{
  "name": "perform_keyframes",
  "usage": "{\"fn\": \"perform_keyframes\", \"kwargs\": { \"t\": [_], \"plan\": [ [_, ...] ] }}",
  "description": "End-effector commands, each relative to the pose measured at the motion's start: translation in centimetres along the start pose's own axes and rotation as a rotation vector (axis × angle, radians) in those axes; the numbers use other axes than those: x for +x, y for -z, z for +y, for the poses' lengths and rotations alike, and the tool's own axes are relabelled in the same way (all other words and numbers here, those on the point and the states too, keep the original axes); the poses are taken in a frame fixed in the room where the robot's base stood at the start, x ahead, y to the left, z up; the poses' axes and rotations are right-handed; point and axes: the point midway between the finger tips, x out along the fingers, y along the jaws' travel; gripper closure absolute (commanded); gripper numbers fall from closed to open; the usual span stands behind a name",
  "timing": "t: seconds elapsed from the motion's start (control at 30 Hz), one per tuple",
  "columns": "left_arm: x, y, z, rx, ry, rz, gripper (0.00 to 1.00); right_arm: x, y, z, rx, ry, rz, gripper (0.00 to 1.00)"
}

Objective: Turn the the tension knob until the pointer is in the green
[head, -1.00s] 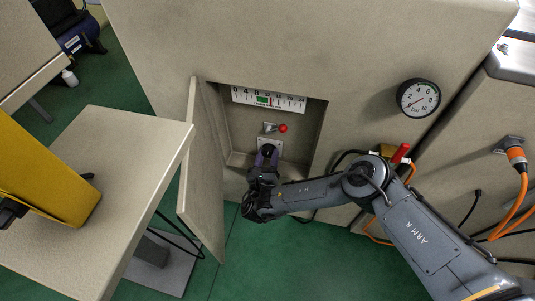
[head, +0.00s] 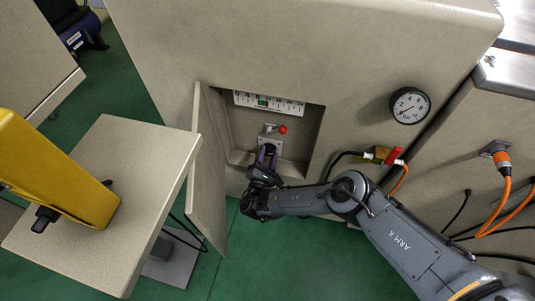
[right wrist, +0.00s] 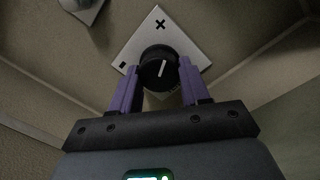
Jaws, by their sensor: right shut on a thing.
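The tension knob is a round black knob (right wrist: 158,68) on a white square plate (right wrist: 190,45) with a cross mark and a bar mark. Its white line tilts slightly right of upright in the right wrist view. My right gripper (right wrist: 160,88) is shut on the knob, one purple finger on each side. In the head view my right gripper (head: 265,160) reaches into the open recess and mostly hides the knob. Above it is a white numbered scale (head: 285,105) with a green zone (head: 262,103). The pointer is too small to place surely. My left gripper is out of view.
A small lever with a red ball (head: 283,130) sits just above the knob plate. The open door (head: 208,175) stands left of the recess. A round gauge (head: 410,105) and a red-handled valve (head: 393,156) are to the right. A yellow object (head: 60,170) is over the table at left.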

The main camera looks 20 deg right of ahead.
Motion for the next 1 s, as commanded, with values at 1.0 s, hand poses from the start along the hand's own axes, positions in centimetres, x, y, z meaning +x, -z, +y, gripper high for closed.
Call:
{"fn": "perform_keyframes", "kwargs": {
  "t": [1.0],
  "plan": [
    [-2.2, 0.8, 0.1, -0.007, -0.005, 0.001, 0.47, 0.0, -0.1, 0.2, 0.7, 0.025, -0.031, 0.85]
  ]
}}
